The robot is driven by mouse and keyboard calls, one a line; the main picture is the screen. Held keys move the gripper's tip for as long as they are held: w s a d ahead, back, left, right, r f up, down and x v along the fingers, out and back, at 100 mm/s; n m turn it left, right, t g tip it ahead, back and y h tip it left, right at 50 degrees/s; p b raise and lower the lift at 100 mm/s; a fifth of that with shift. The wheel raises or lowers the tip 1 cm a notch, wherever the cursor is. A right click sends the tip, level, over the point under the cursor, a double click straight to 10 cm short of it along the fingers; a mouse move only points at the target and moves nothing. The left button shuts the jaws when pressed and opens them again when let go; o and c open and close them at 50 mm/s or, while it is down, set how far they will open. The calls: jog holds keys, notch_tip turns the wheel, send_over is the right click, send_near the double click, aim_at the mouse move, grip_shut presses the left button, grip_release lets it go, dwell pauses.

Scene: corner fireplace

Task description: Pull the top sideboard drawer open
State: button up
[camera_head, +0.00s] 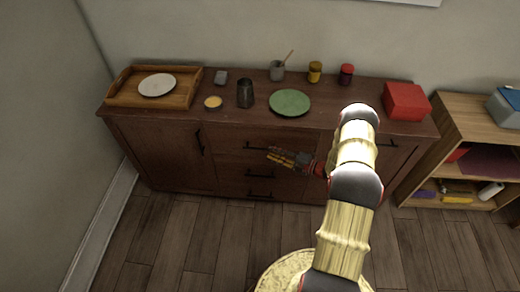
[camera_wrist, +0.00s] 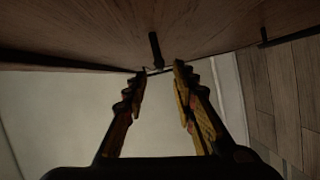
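The brown wooden sideboard (camera_head: 150,150) stands against the wall, with a column of drawers in its middle. The top drawer (camera_head: 232,142) looks shut, its front level with the fronts around it. Its dark bar handle (camera_head: 256,148) is partly hidden near my gripper. My gripper (camera_head: 276,158) is just in front of the top drawer, reaching in from the right. In the wrist view its two fingers (camera_wrist: 158,76) are apart with nothing between the pads. A dark bar handle (camera_wrist: 155,48) shows just beyond the fingertips, against the wood. I cannot tell whether they touch it.
On the sideboard stand a wooden tray (camera_head: 190,98) with a white plate, a dark cup (camera_head: 245,94), a green plate (camera_head: 290,102), small jars and a red box (camera_head: 406,100). A low shelf (camera_head: 462,110) stands right. The floor (camera_head: 180,235) in front is clear.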

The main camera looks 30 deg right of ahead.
aim_at(261, 149)
jog(key=b+x, duration=0.2)
jog(key=x, duration=0.5)
jog(key=shift+a, duration=0.1)
jog(key=shift+c, duration=0.6)
grip_shut()
